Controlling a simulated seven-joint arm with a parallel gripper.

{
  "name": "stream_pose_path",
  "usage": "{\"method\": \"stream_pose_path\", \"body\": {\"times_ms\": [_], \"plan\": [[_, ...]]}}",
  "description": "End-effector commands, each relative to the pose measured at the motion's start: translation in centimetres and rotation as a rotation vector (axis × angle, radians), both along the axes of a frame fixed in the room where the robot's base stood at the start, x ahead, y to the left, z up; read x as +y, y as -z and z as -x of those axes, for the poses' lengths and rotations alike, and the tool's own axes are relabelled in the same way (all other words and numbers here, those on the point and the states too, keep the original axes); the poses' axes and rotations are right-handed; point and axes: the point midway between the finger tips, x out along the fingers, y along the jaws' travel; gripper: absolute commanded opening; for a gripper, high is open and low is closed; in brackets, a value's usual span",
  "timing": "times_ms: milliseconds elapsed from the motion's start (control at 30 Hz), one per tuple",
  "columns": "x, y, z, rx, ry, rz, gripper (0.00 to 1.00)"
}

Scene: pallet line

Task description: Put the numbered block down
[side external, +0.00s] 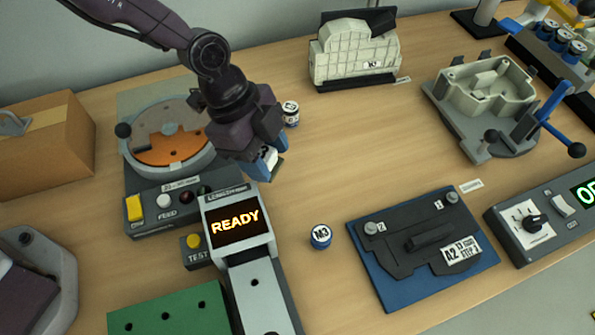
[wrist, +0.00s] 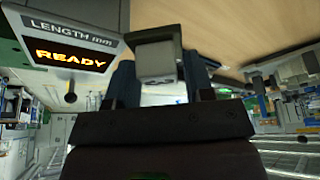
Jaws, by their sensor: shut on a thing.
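My gripper (side external: 262,165) is shut on a small pale grey block (side external: 271,158), which I take to be the numbered block. It is held between the blue fingers, just behind the length gauge. In the wrist view the same block (wrist: 157,62) sits between the two fingers of my gripper (wrist: 158,82), one on each side. Its lower part is hidden by the gripper body in that view. Part of a dark mark shows on it in the side view, too small to read surely. I cannot tell whether its underside touches the table.
The length gauge (side external: 262,254) reads READY, in front of my gripper. A turntable feeder (side external: 140,171) stands to the left. A can marked M3 (side external: 320,237) and another can (side external: 290,108) stand nearby. A blue fixture plate (side external: 372,282) lies right. Bare table (side external: 350,150) lies between.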

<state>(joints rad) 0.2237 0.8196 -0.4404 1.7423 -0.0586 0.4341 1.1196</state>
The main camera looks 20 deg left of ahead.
Motion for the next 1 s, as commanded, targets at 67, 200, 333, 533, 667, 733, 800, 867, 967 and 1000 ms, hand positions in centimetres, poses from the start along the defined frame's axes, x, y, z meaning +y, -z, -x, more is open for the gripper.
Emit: {"method": "stream_pose_path", "body": {"times_ms": [67, 200, 333, 533, 667, 733, 800, 867, 967, 1000], "plan": [[-1.0, 1.8, -1.1, 0.004, 0.001, -0.001, 0.23], [-2.2, 4.1, -2.6, 0.003, 0.0, -0.001, 0.23], [-2.8, 5.2, -3.4, 0.001, -0.001, 0.0, 0.23], [-3.2, 7.0, -4.0, 0.003, -0.001, -0.002, 0.23], [-3.2, 8.7, -4.0, 0.002, -0.001, -0.001, 0.23], [-3.2, 9.0, -4.0, 0.001, -0.002, 0.0, 0.23], [-3.2, 9.1, -4.1, -0.001, -0.001, 0.0, 0.23], [-3.2, 9.1, -4.1, -0.001, -0.001, 0.0, 0.23], [-3.2, 9.1, -4.1, -0.001, -0.001, 0.0, 0.23], [-3.2, 9.1, -4.1, -0.001, -0.001, 0.0, 0.23]]}}
